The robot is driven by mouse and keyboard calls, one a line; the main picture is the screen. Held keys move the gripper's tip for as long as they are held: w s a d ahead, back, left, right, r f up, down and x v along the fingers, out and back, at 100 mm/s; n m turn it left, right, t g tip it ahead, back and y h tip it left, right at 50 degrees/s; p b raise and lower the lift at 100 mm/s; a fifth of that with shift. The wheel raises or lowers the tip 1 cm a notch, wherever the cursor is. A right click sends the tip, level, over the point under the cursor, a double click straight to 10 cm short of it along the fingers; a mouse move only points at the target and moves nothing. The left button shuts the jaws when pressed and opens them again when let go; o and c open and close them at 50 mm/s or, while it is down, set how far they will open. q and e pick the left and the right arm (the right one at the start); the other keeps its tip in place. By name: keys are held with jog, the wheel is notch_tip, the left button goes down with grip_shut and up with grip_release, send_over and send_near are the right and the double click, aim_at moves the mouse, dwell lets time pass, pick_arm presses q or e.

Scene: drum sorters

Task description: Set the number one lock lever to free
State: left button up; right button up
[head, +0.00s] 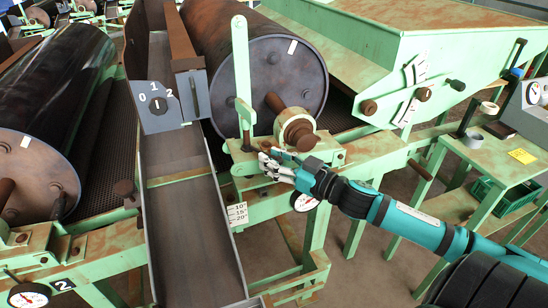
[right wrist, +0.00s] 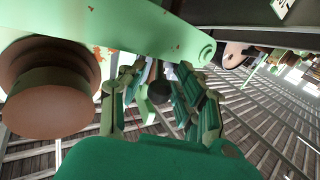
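The number one drum (head: 262,75) appears to be the middle one, with a rusty end shaft and collar (head: 297,130). A short dark lever (head: 246,138), which looks like its lock lever, stands on the green frame left of that collar. Its marking cannot be read. My right gripper (head: 268,160) is beside the frame, just right of and below the lever. In the right wrist view, its green fingers (right wrist: 160,100) are apart, with a dark round knob (right wrist: 158,92) between them. Contact with the knob cannot be told. My left gripper is out of view.
A green arm (right wrist: 160,30) crosses above my fingers, and a rusty round knob (right wrist: 55,90) stands close at left. A grey chute (head: 190,220) with a 0-1-2 dial (head: 157,105) lies left. A gauge (head: 305,202) hangs below my gripper. A side table (head: 490,160) stands right.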

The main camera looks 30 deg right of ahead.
grip_shut()
dwell(0.3)
dwell(0.3)
